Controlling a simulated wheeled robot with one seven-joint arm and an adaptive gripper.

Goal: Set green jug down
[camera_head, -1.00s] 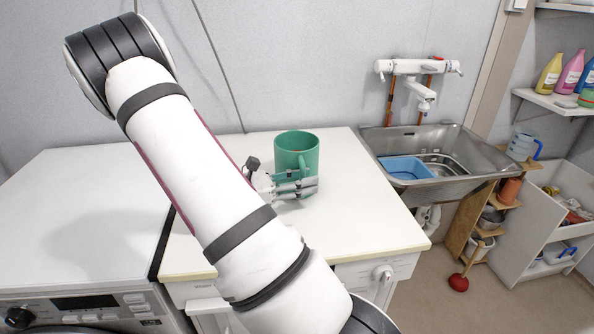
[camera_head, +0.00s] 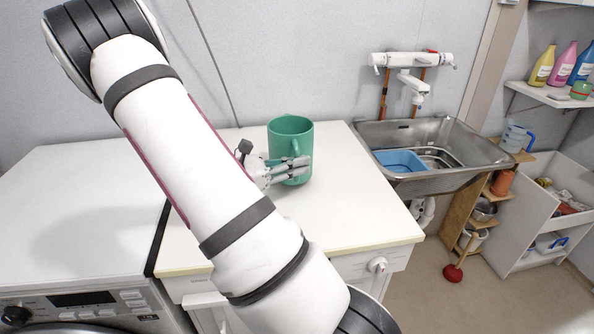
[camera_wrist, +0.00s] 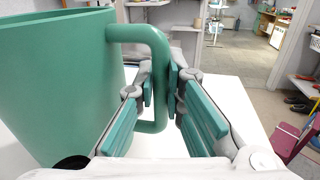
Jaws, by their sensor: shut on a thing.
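The green jug (camera_head: 290,134) is upright over the white counter (camera_head: 350,215), near its back edge. I cannot tell whether its base touches the counter. My gripper (camera_wrist: 162,88) is shut on that handle. The jug's base is hidden in the wrist view.
A steel sink (camera_head: 440,183) with a blue tub (camera_head: 403,162) adjoins the counter on the right, under a white tap (camera_head: 413,85). A washing machine (camera_head: 75,220) stands on the left. The counter's front right is clear. Shelves with bottles (camera_head: 565,64) are at the far right.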

